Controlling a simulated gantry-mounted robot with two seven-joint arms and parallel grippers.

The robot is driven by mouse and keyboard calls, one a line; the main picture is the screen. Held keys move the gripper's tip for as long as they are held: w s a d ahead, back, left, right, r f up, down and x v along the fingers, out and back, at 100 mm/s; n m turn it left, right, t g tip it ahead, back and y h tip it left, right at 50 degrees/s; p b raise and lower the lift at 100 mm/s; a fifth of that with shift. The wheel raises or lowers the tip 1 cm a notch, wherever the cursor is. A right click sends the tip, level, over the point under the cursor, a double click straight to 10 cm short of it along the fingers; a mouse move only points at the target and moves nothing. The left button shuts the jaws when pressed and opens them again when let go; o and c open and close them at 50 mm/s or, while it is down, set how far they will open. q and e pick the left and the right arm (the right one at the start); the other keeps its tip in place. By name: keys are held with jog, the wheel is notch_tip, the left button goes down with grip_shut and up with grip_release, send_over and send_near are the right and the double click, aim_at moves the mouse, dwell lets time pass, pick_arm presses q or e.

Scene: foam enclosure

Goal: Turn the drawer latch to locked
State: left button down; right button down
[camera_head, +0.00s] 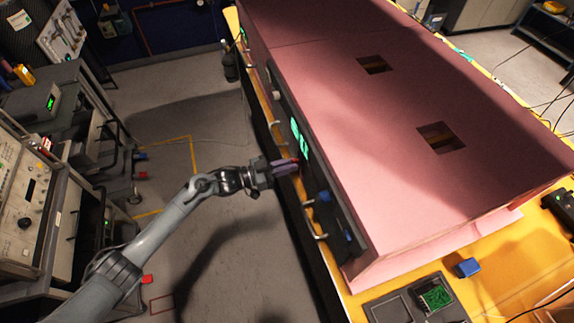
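My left gripper (294,166) reaches in from the left to the dark front panel (340,218) of the pink foam enclosure. Its fingertips are at or very near the panel, beside a small reddish part (294,160). I cannot tell if this part is the drawer latch, or if the fingers touch it. The fingers look close together, but whether they are open or shut is unclear. No latch can be clearly made out, and its position cannot be read. My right gripper is not in view.
The pink enclosure (400,95) stands on a yellow-topped bench. Metal handles (315,222) stick out along its front, and blue parts (323,196) sit on the panel. Instrument racks stand left; the floor between is open.

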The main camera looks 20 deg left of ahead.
pick_arm(q)
jog(key=shift+n, duration=0.3)
pick_arm(e)
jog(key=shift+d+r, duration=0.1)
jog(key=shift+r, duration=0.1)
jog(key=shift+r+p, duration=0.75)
jog(key=shift+p, duration=0.2)
pick_arm(q)
jog(key=shift+w+a+f+n+p, duration=0.1)
jog(key=shift+n+p, duration=0.7)
jog(key=shift+n, duration=2.1)
jog(key=shift+w+a+f+n+p, duration=0.1)
jog(key=shift+n+p, duration=0.75)
jog(key=shift+n, duration=2.05)
jog(key=shift+f+n+p, duration=0.1)
jog(key=shift+n+p, duration=0.7)
jog(key=shift+n, duration=2.1)
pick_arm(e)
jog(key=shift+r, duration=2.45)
pick_arm(q)
jog(key=c, duration=1.2)
grip_release()
jog(key=shift+o, duration=0.2)
